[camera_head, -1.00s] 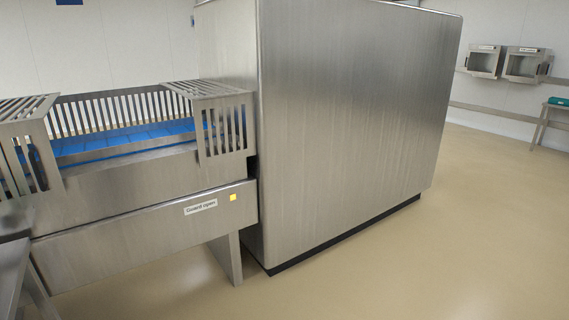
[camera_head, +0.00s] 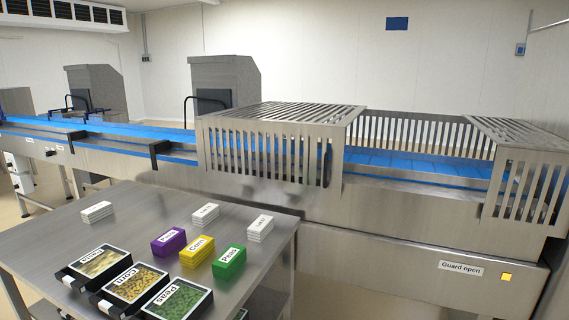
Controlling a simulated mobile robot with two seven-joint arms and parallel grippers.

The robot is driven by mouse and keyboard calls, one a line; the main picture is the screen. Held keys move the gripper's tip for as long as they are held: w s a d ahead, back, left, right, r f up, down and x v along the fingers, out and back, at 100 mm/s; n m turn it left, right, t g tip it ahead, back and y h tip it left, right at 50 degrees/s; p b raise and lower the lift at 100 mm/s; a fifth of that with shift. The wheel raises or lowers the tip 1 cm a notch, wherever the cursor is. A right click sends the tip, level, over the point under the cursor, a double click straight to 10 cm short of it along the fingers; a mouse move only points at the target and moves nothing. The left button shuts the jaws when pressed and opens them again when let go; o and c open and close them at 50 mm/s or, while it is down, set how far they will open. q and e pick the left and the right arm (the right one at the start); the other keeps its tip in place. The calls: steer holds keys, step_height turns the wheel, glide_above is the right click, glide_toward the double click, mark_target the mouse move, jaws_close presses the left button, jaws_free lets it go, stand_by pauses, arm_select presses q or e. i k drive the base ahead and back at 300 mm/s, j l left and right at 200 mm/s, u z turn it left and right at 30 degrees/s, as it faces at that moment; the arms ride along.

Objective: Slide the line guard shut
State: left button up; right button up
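The line guard (camera_head: 270,152) is a slatted steel cage over the blue conveyor (camera_head: 410,165), in the middle of the head view. A gap with bare belt lies between it and a second slatted cage (camera_head: 528,180) at the right. A label reading "Guard open" (camera_head: 461,268) is on the steel panel below, beside a lit yellow indicator (camera_head: 506,277). A dark upright bar shows at the guard's right end; I cannot tell if it is a handle. Neither of my grippers is in view.
A steel table (camera_head: 60,235) stands in front of the conveyor at left. It carries trays of corn (camera_head: 135,283) and peas (camera_head: 180,300), coloured blocks such as the green one (camera_head: 229,262), and white label stacks (camera_head: 260,228). Grey machines (camera_head: 222,85) stand behind the belt.

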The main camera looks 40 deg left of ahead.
mark_target(231, 119)
steer(key=i+u, duration=0.15)
steer(key=u, duration=0.25)
steer(key=i+l+u, duration=0.1)
steer(key=u, duration=0.3)
steer(key=i+l+u, duration=0.1)
steer(key=l+u, duration=0.15)
steer(key=u, duration=0.15)
steer(key=i+l+u, duration=0.1)
steer(key=u, duration=0.3)
steer(key=l+u, duration=0.4)
steer(key=i+j, duration=0.05)
steer(key=j, duration=0.05)
